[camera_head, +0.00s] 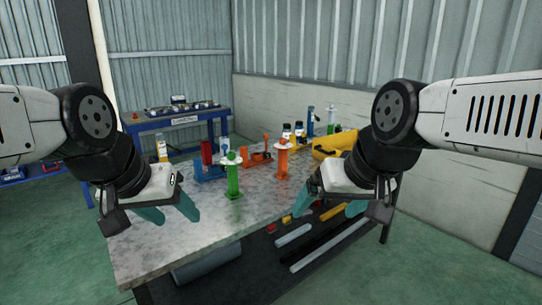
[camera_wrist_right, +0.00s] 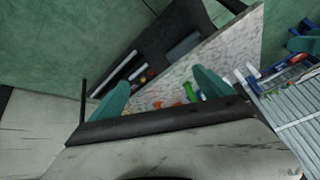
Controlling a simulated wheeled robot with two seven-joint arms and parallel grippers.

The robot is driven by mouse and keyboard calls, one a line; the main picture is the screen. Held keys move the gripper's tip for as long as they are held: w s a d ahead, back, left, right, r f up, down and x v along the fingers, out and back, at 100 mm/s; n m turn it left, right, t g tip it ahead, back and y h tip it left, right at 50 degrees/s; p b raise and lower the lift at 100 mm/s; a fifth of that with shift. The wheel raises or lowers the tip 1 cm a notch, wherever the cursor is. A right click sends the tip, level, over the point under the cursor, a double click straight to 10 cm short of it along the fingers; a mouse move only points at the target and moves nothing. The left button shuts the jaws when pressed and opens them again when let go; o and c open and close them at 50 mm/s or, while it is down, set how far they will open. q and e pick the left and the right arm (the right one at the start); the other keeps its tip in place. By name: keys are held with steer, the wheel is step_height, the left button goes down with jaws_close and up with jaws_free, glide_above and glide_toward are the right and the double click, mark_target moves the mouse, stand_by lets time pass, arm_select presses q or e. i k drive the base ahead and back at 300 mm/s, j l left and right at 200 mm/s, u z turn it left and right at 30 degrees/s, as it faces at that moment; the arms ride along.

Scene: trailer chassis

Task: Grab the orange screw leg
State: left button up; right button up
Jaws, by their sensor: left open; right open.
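The orange screw leg (camera_head: 282,160) stands upright on the grey speckled table (camera_head: 160,245), with a pale collar near its top. A similar green screw leg (camera_head: 233,178) stands nearer, to its left. My right gripper (camera_head: 329,204) is open and empty near the table's right edge, to the right of the orange leg and apart from it. Its teal fingers also show in the right wrist view (camera_wrist_right: 162,92), where small orange and green parts appear between them, too small to tell apart. My left gripper (camera_head: 168,211) is open and empty over the table's left part.
A red-and-blue device (camera_head: 208,162) and an orange clamp-like device (camera_head: 257,156) stand behind the legs. Bottles, a blue screw leg (camera_head: 310,123) and a yellow case (camera_head: 335,145) are farther back. A lower dark shelf (camera_head: 345,250) holds bars. The table's front is clear.

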mark_target(283, 150)
steer(key=i+l+u, duration=0.45)
steer(key=i, duration=0.25)
steer(key=i+l+u, duration=0.4)
steer(key=i+l, duration=0.2)
steer(key=l, duration=0.25)
